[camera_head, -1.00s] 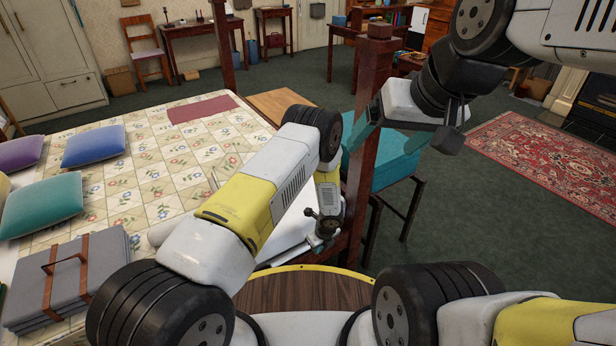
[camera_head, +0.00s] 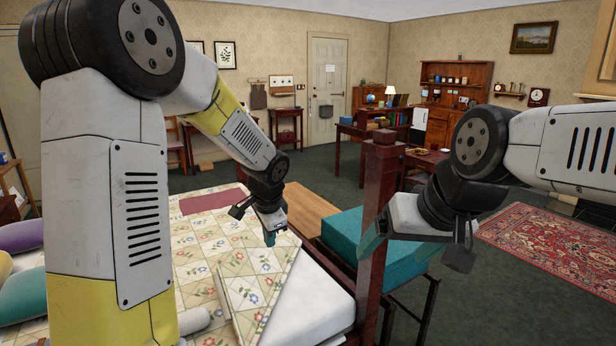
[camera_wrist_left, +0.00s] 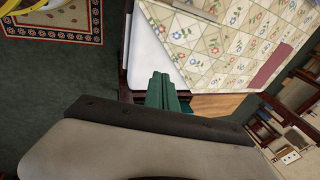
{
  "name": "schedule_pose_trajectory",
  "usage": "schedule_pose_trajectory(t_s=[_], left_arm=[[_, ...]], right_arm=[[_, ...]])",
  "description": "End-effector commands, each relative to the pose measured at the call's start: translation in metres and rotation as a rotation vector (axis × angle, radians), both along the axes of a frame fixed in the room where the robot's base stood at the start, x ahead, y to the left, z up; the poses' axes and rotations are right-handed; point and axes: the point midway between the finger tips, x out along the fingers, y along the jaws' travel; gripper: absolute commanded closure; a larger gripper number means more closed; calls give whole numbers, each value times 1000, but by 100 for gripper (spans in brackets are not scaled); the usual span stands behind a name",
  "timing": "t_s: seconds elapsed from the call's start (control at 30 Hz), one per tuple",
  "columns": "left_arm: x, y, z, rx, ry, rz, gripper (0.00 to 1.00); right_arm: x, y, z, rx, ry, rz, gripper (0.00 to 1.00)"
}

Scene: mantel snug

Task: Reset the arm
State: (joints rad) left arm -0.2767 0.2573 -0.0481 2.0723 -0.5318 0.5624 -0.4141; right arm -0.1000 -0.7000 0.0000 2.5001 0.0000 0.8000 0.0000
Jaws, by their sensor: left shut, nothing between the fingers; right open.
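My left gripper (camera_head: 270,236) hangs fingers down above the patterned quilt (camera_head: 200,245) in the head view. Its teal fingers are together, with nothing between them. In the left wrist view the shut fingers (camera_wrist_left: 165,92) show near the bed's white corner, with the quilt beyond. My left arm is raised, its elbow high at the upper left. My right gripper (camera_head: 398,248) is open and empty. In the picture it lies just right of the dark wooden bedpost, in front of the teal-topped bench.
The bedpost (camera_head: 380,185) stands between my two grippers in the picture. The teal bench (camera_head: 345,232) is at the bed's foot. Pillows (camera_head: 22,296) lie at the left. A red rug (camera_head: 550,245) and open green floor are at the right.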

Motion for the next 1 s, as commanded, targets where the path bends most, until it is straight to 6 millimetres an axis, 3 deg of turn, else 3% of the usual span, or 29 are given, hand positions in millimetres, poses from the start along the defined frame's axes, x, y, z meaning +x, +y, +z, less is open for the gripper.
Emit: schedule_pose_trajectory(t_s=[0.03, 0.1, 0.3, 0.6, 0.8, 1.0], left_arm=[[-16, 10, 23, -43, -20, 73, 100], [-38, 20, 46, -104, -35, 170, 100], [-109, 41, 96, -288, -71, 432, 100], [-209, 48, 130, -558, -101, 740, 100], [-239, 44, 133, -650, -101, 828, 100], [-243, 43, 133, -662, -99, 841, 100]], right_arm=[[0, 0, 0, 0, 0, 0, 15], [0, 0, 0, 0, 0, 0, 15], [0, 0, 0, 0, 0, 0, 15], [0, 0, 0, 0, 0, 0, 15], [0, 0, 0, 0, 0, 0, 15], [0, 0, 0, 0, 0, 0, 15]])
